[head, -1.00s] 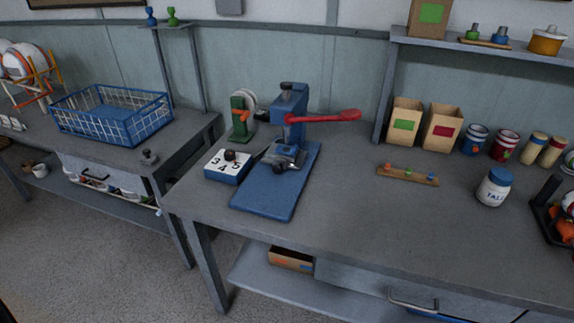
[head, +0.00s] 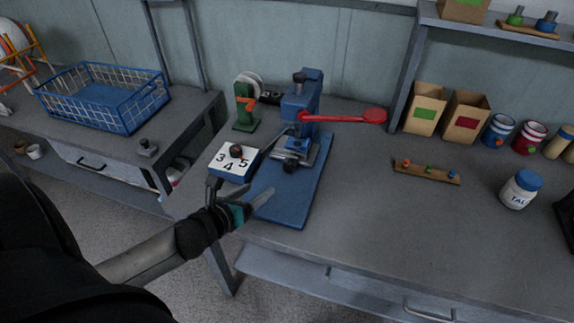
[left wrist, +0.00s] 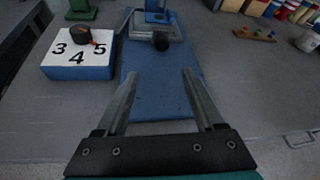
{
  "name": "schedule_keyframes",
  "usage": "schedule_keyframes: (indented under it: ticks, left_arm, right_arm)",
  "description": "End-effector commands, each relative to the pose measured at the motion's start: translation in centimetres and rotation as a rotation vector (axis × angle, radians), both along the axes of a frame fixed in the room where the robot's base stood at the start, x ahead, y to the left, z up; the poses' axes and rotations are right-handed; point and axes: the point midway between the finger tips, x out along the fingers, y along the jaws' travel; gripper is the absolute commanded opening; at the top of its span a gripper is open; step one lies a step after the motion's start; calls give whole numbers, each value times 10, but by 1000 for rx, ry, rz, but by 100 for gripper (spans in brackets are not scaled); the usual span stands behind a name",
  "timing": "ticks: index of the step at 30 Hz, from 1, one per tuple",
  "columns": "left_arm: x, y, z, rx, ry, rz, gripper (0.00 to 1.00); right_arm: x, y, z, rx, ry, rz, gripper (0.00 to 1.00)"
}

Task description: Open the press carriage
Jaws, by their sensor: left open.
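The blue press (head: 303,105) stands on its blue base plate (head: 285,200) on the grey table, with a red lever (head: 345,117) pointing right. Its metal carriage (head: 299,155) with a dark knob (head: 290,166) sits at the foot of the column. In the left wrist view the knob (left wrist: 161,41) shows ahead, beyond the fingertips. My left gripper (head: 243,192) is open and empty, over the near part of the base plate and short of the knob. In the left wrist view its fingers (left wrist: 160,85) stand apart above the bare plate. My right gripper is not in view.
A blue box with a white number dial (head: 233,162) sits close left of the press; it also shows in the left wrist view (left wrist: 78,55). A green tape dispenser (head: 245,105) stands behind it. A wooden peg strip (head: 427,172) and white jar (head: 520,190) lie to the right.

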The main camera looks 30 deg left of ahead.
Motion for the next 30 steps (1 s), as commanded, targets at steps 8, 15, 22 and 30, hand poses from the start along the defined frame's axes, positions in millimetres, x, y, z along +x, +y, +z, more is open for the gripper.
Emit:
schedule_keyframes:
  ticks: [8, 15, 22, 30]
  left_arm:
    - [11, 1, 1, 91, -16, -66, 70]
    - [38, 2, -11, 87, -17, -63, 70]
    - [67, 2, -23, 86, -16, -62, 70]
    - [101, 3, -37, 85, -16, -62, 70]
  right_arm:
    - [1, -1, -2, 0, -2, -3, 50]
    - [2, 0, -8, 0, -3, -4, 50]
    - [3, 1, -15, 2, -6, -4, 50]
    - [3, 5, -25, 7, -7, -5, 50]
